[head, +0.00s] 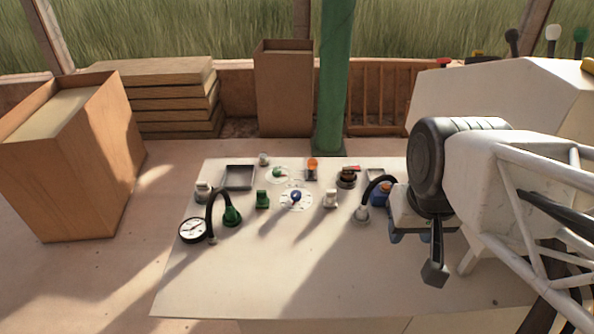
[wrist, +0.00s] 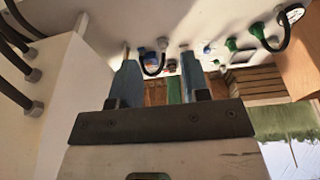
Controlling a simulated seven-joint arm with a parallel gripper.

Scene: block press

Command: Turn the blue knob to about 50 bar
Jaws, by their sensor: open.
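The blue knob (head: 296,196) stands on a round white dial plate with marks in the middle of the pale panel (head: 260,270). The marks are too small to read. A small blue shape in the wrist view (wrist: 207,49) looks like the same knob. My gripper (head: 412,250) is to the right of the knob, well apart from it, near the panel's right side. In the wrist view the two blue fingers (wrist: 157,62) are spread with nothing between them. A round white gauge (head: 193,230) sits at the panel's left; its reading is too small to tell.
A green knob (head: 278,172) on another dial is behind the blue one. A green valve (head: 262,199) and white knob (head: 330,198) flank it. Black hoses arch at left (head: 211,205) and right (head: 376,181). An orange lamp (head: 312,167) stands behind. The panel's front is clear.

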